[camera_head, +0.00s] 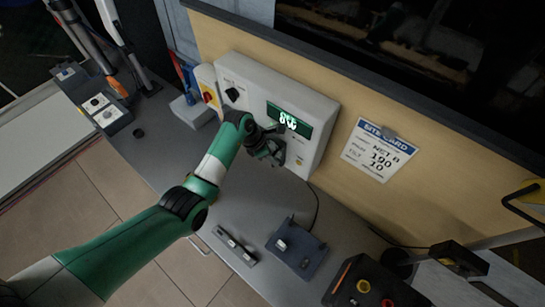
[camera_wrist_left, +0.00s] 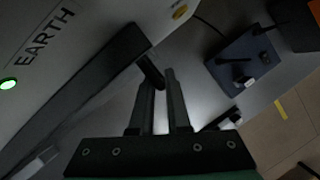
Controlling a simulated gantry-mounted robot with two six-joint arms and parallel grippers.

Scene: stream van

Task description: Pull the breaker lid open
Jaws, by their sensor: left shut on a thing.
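A white control box (camera_head: 300,103) with a lit green display stands against the tan back panel. My left gripper (camera_head: 272,153) is at the lower right of its front and covers part of it. In the left wrist view, a long dark lid (camera_wrist_left: 95,85) runs beside the white face marked EARTH. A short dark handle (camera_wrist_left: 151,71) juts from its upper right end. My left gripper (camera_wrist_left: 160,82) is shut on this handle, with a finger on each side. How far the lid stands open cannot be told. My right gripper is not in view.
A small grey-blue device (camera_head: 296,250) and a small bracket (camera_head: 234,247) lie on the grey counter below the box. A dark button box (camera_head: 368,287) is at the lower right. A site card (camera_head: 379,146) hangs on the panel.

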